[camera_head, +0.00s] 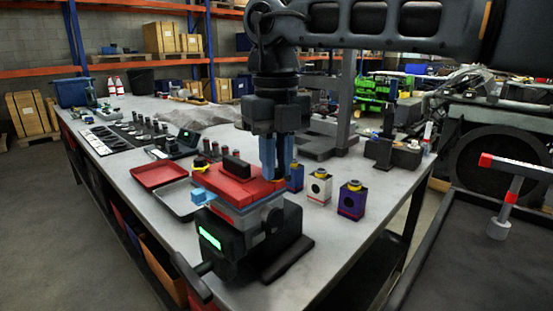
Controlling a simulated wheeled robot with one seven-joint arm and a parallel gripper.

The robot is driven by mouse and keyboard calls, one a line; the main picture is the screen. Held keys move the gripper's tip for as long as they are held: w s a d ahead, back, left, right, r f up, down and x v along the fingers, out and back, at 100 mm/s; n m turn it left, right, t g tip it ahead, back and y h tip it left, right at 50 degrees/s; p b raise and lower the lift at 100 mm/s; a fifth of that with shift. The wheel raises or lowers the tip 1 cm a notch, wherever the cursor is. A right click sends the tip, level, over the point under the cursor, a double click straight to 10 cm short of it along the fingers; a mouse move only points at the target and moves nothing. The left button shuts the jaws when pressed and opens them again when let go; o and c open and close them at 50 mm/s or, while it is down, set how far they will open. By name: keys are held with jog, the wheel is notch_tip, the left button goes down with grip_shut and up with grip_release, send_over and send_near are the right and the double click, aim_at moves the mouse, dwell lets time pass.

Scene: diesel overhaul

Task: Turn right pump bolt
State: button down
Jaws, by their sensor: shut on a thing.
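A red block-shaped pump part (232,188) with a black grip on top sits over a black fixture (237,245) with a lit green display, at the near end of the workbench. My gripper (276,176) points straight down at the right end of the red part. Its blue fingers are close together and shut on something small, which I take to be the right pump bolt. The bolt itself is hidden by the fingers. A light-blue piece (202,195) sticks out at the left end of the red part.
Small boxes with yellow caps, one white and red (319,188) and one purple (352,202), stand just right of my gripper. A red tray (158,176) and a grey tray (180,203) lie left. A black handle (194,279) juts past the bench's front edge.

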jog(key=shift+r+m, duration=0.1)
jog(key=shift+m, duration=0.5)
jog(key=c, duration=1)
grip_release()
notch_tip(320, 180, up, 8)
jog(key=shift+f, duration=0.1)
